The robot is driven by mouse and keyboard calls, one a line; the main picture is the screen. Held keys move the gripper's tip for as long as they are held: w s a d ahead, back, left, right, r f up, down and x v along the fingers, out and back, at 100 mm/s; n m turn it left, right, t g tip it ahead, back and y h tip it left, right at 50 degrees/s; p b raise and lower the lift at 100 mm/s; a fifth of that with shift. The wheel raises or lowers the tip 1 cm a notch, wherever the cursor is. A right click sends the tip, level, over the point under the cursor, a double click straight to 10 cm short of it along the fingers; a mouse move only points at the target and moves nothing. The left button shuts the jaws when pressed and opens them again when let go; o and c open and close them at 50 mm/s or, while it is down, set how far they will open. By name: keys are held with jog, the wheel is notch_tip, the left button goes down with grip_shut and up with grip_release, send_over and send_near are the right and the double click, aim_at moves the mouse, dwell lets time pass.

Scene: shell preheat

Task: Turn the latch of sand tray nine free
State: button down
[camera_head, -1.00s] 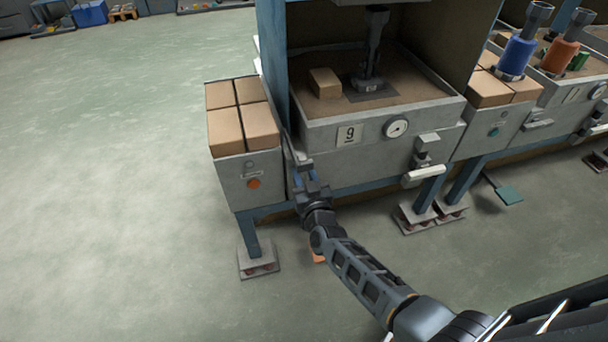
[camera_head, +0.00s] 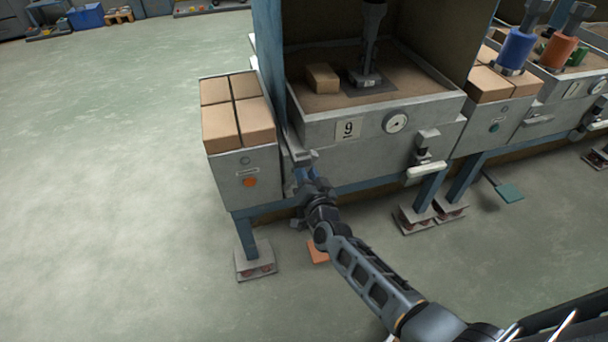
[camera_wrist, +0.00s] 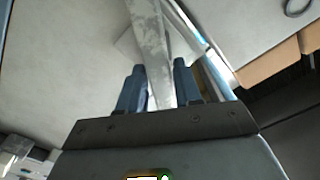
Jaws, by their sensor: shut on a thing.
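Sand tray nine (camera_head: 330,127) is a grey metal box holding brown sand, with a "9" plate (camera_head: 348,129) on its front. My gripper (camera_head: 304,172) is at the tray's front left corner. In the wrist view, the two blue fingers (camera_wrist: 160,84) are shut on a grey metal bar, the latch (camera_wrist: 152,45), which runs between them. In the head view the latch is mostly hidden by my gripper; only a grey piece (camera_head: 303,157) shows above it. A second grey fitting with a pale handle (camera_head: 427,171) is at the tray's front right.
A box of cardboard-coloured blocks (camera_head: 237,108) stands close on the left of my gripper. A round gauge (camera_head: 396,122) is on the tray front. A blue leg and beam are under the tray.

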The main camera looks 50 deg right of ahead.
jog(key=shift+s+d+f+m+b, duration=0.15)
jog(key=shift+f+m+b, duration=0.2)
jog(key=shift+m+b, duration=1.1)
jog(key=shift+s+d+f+m+b, duration=0.15)
jog(key=shift+f+m+b, duration=0.35)
jog(key=shift+m, duration=1.8)
jog(key=shift+s+d+f+m+b, duration=0.1)
jog(key=shift+d+f+m+b, duration=0.1)
jog(key=shift+m+b, duration=1.35)
jog(key=shift+m+p, duration=0.3)
jog(key=shift+m, duration=0.2)
jog(key=c, duration=0.9)
grip_release()
jog(key=shift+p+v, duration=0.65)
jog(key=shift+v, duration=3.25)
jog(key=shift+w+a, duration=0.1)
